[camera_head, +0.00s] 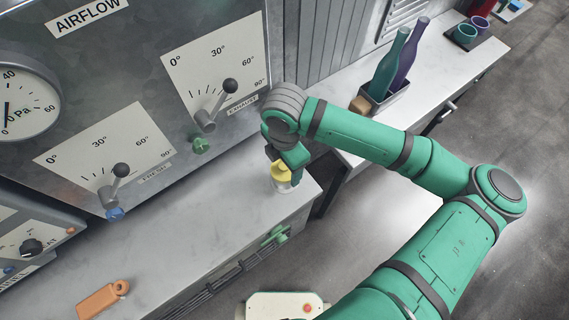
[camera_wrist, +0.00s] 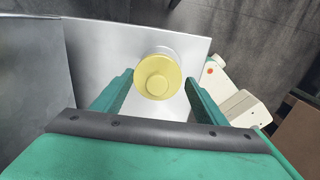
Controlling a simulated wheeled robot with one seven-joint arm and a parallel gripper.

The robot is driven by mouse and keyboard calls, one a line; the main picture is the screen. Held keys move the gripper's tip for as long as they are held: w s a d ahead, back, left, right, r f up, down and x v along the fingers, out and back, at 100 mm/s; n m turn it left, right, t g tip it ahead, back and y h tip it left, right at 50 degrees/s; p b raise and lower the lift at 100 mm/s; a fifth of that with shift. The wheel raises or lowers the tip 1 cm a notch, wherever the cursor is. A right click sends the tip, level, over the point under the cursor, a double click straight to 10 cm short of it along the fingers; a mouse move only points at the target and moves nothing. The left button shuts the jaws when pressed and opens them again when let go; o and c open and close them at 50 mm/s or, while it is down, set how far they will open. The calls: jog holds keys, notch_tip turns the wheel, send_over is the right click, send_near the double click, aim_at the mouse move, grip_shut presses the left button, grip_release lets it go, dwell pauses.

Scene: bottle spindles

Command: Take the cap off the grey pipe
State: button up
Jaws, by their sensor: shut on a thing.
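The yellow cap (camera_head: 281,174) is at the top of the short pale grey pipe (camera_head: 284,187), near the right end of the grey counter. In the wrist view the round cap (camera_wrist: 158,78) lies between my two green fingers, with a pale rim of the pipe (camera_wrist: 172,51) behind it. My gripper (camera_wrist: 159,86) is shut on the cap from above. My gripper (camera_head: 284,164) partly hides the cap in the head view. I cannot tell whether the cap is still seated on the pipe or slightly raised.
A panel with gauges and levers (camera_head: 228,87) stands behind the counter (camera_head: 200,211). An orange tag-like object (camera_head: 102,299) lies at its front left. Bottles (camera_head: 391,62) stand in a tray on the bench at the back right. The counter's middle is clear.

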aim_at(284, 166)
jog(key=shift+a+r, duration=0.1)
jog(key=shift+a, duration=0.05)
jog(key=shift+r, duration=0.2)
jog(key=shift+s+r, duration=0.1)
jog(key=shift+r, duration=0.25)
jog(key=shift+r, duration=0.9)
jog(key=shift+r, duration=2)
